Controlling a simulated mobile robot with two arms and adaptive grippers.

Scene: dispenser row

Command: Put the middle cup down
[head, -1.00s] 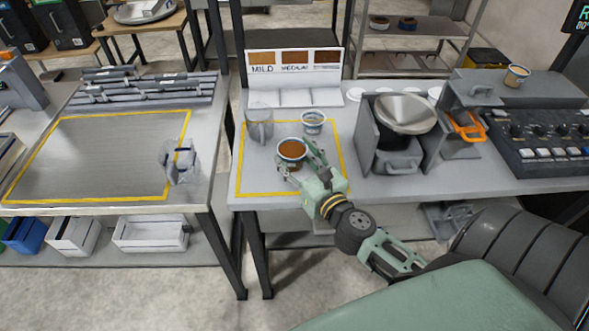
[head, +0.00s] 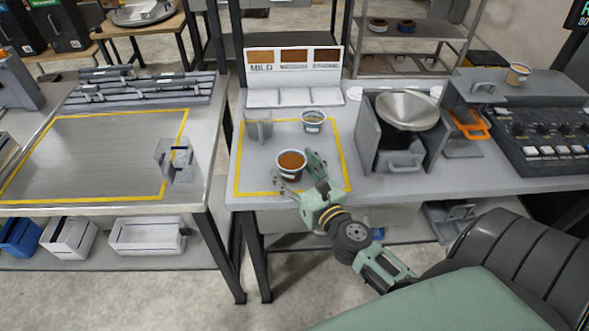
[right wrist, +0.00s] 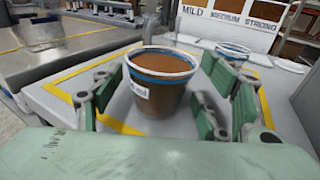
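A cup of brown liquid with a blue-and-white band (head: 291,163) stands upright on the grey table inside the yellow outline (head: 238,165), near its front edge. In the right wrist view the same cup (right wrist: 160,85) sits between the finger pads, with a gap on both sides; its label is only partly legible. My right gripper (head: 300,178) is open around the cup. It also shows in the right wrist view (right wrist: 163,112), where its palm covers the foreground. My left gripper is not in view.
Another blue-banded cup (head: 313,121) and a grey mug-like vessel (head: 258,128) stand further back in the outline. Behind them is a MILD/MEDIUM/STRONG board (head: 294,75). A dispenser with a metal bowl (head: 407,110) stands to the right. A third cup (head: 518,74) sits on the grey machine.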

